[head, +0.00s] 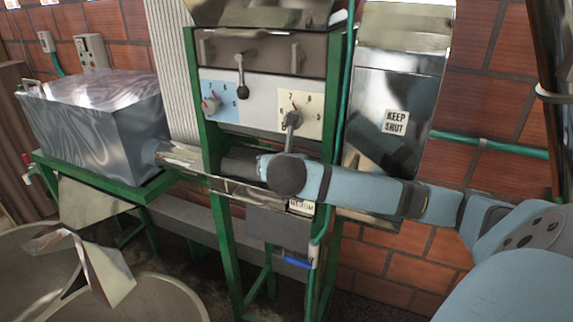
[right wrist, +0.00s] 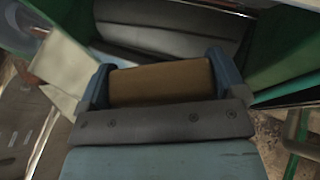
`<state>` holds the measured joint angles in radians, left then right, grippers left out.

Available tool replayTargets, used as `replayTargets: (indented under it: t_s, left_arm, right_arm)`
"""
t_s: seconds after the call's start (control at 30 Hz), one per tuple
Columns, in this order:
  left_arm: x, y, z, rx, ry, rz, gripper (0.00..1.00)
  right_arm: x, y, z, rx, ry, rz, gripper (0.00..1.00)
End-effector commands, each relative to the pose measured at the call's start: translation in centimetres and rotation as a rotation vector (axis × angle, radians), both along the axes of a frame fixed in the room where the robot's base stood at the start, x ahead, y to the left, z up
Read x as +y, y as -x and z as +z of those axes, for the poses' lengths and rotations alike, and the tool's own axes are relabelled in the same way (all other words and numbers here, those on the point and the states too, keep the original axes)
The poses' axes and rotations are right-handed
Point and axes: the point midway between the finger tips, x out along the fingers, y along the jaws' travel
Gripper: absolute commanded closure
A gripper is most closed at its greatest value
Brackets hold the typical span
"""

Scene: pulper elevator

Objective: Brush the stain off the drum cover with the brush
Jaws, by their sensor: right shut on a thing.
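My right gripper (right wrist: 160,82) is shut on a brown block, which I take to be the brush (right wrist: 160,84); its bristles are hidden. In the right wrist view, a dark grey curved surface, likely the drum cover (right wrist: 150,38), lies just beyond the brush. I cannot tell whether they touch. No stain can be made out. In the head view my right arm reaches in from the right across the front of the green-framed machine; its fingers and the brush cannot be made out there. My left gripper is not in view.
A grey metal box (head: 95,120) stands on a green stand at left. A "KEEP SHUT" panel (head: 385,95) is behind the arm. A round basin (head: 160,298) is at lower left.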

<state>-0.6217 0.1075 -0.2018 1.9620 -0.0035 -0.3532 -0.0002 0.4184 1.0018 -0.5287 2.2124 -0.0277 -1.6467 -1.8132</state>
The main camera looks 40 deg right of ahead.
Motion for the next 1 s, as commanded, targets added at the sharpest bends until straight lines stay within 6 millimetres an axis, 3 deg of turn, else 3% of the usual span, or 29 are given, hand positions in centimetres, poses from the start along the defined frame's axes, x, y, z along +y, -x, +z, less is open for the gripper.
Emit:
replayTargets:
  t_s: [1.0]
  left_arm:
    - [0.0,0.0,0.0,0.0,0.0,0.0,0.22]
  right_arm:
    - [2.1,-5.1,-0.1,0.0,0.0,0.0,0.36]
